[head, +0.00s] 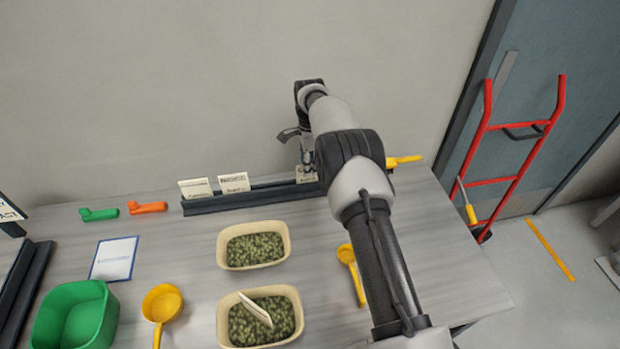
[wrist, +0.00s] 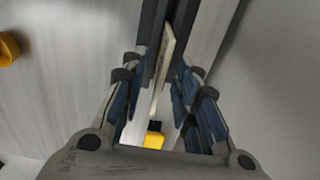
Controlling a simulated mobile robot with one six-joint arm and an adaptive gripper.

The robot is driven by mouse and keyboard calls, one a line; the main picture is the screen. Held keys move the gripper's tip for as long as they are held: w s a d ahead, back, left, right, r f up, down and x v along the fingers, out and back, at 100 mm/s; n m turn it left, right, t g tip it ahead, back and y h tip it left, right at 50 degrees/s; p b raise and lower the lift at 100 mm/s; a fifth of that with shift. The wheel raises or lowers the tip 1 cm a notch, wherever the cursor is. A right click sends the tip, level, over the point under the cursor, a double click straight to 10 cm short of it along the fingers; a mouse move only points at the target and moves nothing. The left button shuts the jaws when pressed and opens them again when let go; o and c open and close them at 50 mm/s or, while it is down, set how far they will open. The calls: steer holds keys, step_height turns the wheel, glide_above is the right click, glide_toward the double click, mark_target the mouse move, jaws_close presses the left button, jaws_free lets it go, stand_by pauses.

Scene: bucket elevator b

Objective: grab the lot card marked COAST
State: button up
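A dark card rack (head: 255,197) lies along the back of the table against the wall. Two pale cards, a left card (head: 195,188) and a middle card (head: 234,183), stand in it. A third pale card (head: 306,174) stands at its right end, partly hidden by my gripper (head: 305,156). The lettering is too small to read, so I cannot tell which is marked COAST. In the wrist view my gripper (wrist: 162,85) is open, its blue-padded fingers on either side of a card (wrist: 165,60) seen edge-on, with gaps beside it.
Two cream tubs, a back tub (head: 224,256) and a front tub (head: 227,330), hold green pellets; a pale card (head: 255,308) rests in the front one. A red hand truck (head: 515,180) stands right.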

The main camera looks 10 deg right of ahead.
step_height(320, 180, down, 3)
steer(key=shift+r, duration=0.1)
jaws_close()
stand_by(0.3)
